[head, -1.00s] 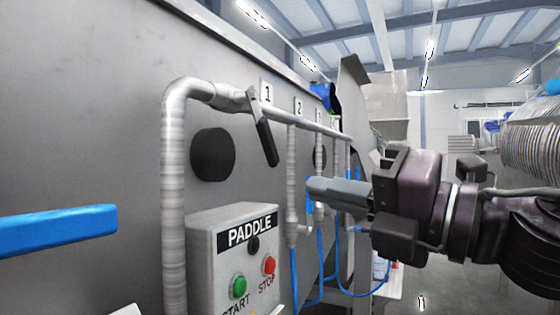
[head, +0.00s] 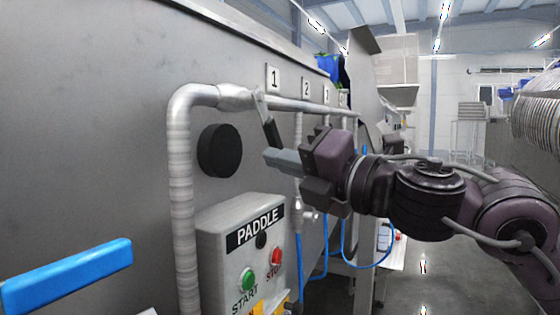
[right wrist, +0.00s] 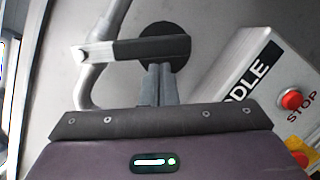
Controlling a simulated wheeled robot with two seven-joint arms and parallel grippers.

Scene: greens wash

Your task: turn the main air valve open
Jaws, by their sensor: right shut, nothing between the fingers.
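The main air valve sits on the grey pipe (head: 180,200) where it bends along the steel wall. Its black lever (head: 271,131) hangs down at a slant below the plate marked 1. In the right wrist view the lever (right wrist: 150,48) lies across the picture, with its pivot at the left end on the pipe. My right gripper (head: 268,156) is shut and empty, its fingertips by the lever's lower end. In the right wrist view the fingertips (right wrist: 160,68) are just below the lever; I cannot tell whether they touch it. My left gripper is not in view.
A PADDLE control box (head: 215,245) with green and red buttons is mounted below. A round black disc (head: 215,152) is on the wall behind the lever. Blue hoses (head: 345,255) hang from the pipes further along. A blue bar (head: 65,277) is at lower left.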

